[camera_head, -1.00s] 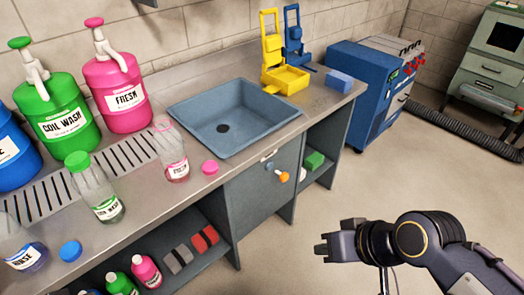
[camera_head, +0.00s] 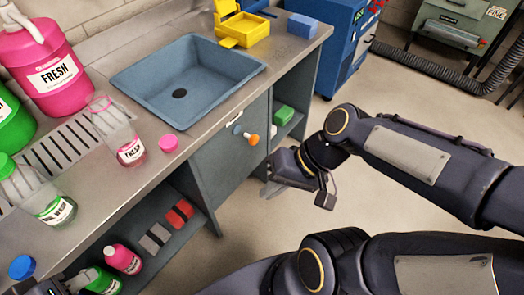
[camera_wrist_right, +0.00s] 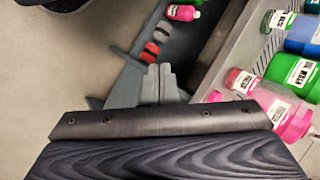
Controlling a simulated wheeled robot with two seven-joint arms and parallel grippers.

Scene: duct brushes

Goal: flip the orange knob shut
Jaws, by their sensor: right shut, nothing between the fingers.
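The sink (camera_head: 185,80) is set in the counter above the door. An open shelf with a green block (camera_head: 284,115) lies right of the door. Red and grey blocks (camera_head: 180,213) and small bottles (camera_head: 122,259) sit on the lower left shelf. Open floor lies to the right.

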